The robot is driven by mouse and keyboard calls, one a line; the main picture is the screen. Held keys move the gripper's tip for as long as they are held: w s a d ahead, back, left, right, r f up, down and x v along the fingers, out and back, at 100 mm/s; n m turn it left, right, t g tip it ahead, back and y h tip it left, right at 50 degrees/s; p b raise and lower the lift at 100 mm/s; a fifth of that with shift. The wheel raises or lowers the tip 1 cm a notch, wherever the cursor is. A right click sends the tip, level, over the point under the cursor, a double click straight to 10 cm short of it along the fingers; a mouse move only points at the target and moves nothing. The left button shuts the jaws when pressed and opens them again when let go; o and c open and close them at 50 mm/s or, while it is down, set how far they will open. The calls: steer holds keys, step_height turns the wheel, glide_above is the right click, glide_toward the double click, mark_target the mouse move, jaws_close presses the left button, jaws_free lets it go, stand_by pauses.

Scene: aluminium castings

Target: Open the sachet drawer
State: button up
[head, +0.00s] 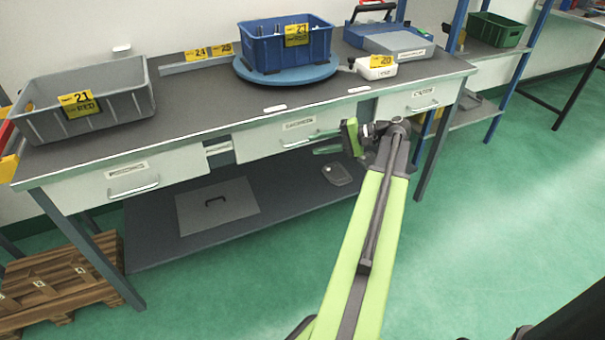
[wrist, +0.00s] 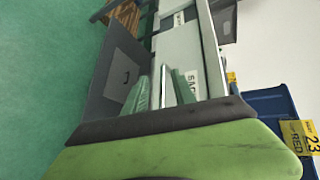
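The sachet drawer (head: 265,146) is the middle of three pale drawers under the bench top and looks closed. Its label reads partly "SAC" in the wrist view (wrist: 192,86). Its bar handle (head: 298,143) runs along the front below the label. My gripper (head: 338,143) is at the right end of this drawer front, near the handle. In the wrist view two green fingers (wrist: 160,90) stand apart, with a pale bar that looks like the handle between them. Contact with the bar cannot be told. The right part of the drawer front is hidden behind my gripper.
Closed drawers lie to the left (head: 110,186) and right (head: 408,103). The bench top (head: 190,98) carries a grey bin (head: 130,105) and a blue bin (head: 268,52) on a turntable. A lower shelf (head: 275,205) lies beneath the drawers. A wooden pallet (head: 60,282) stands at lower left. The green floor in front is clear.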

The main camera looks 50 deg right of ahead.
mark_target(304, 141)
steer(key=s+d+f+m+t+h+b, duration=0.1)
steer(key=s+d+m+t+b, duration=0.15)
steer(key=s+d, duration=0.55)
steer(key=shift+n+t, duration=0.35)
steer(key=shift+t, duration=0.1)
steer(key=b+x, duration=0.2)
steer(key=x, duration=1.5)
steer(key=shift+w+f+b, duration=0.1)
steer(key=shift+w+b, duration=0.05)
steer(key=shift+b, duration=0.25)
jaws_close()
